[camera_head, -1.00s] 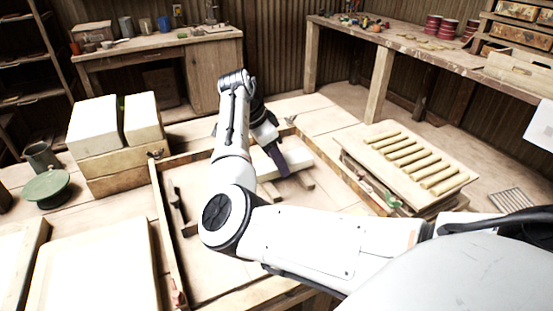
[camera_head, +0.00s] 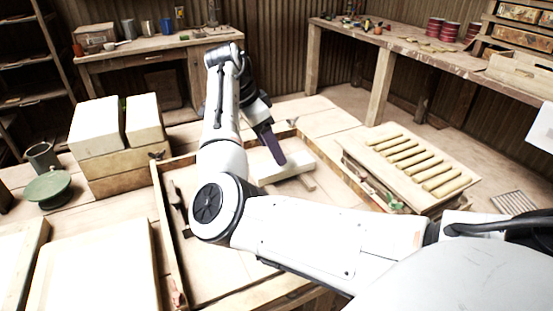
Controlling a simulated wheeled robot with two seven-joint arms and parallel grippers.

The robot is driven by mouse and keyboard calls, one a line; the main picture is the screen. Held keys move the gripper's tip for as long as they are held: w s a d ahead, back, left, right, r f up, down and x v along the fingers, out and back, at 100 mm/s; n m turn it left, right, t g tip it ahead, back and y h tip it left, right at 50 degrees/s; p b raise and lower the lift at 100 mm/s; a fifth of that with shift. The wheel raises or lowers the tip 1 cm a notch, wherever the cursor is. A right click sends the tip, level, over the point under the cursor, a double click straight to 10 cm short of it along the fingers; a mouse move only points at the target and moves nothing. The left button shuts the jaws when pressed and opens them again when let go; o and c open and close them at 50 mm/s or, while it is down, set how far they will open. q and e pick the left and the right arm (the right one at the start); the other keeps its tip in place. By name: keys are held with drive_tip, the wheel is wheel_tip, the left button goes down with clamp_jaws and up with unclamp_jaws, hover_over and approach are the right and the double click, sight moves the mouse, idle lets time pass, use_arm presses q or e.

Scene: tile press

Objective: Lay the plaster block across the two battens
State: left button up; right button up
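The white plaster block (camera_head: 297,163) lies inside the shallow wooden frame on the table, and its left part is partly hidden behind my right gripper. A wooden batten (camera_head: 307,183) sticks out from under the block's near side. Another batten seems to lie to its left, mostly hidden, so I cannot tell how the block bears on it. My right gripper (camera_head: 277,158) points down at the block with its dark fingers, seen from the side. Whether it touches the block or how far the fingers are apart does not show. My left gripper is out of view.
The wooden frame (camera_head: 165,235) has raised edges around the block. White blocks on a wooden base (camera_head: 115,165) and a green round stand (camera_head: 47,188) are at left. A board with several yellowish rods (camera_head: 405,150) lies at right. My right arm covers the frame's near middle.

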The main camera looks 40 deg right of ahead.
drive_tip(key=v, duration=0.6)
drive_tip(key=shift+f, duration=0.1)
idle(0.4)
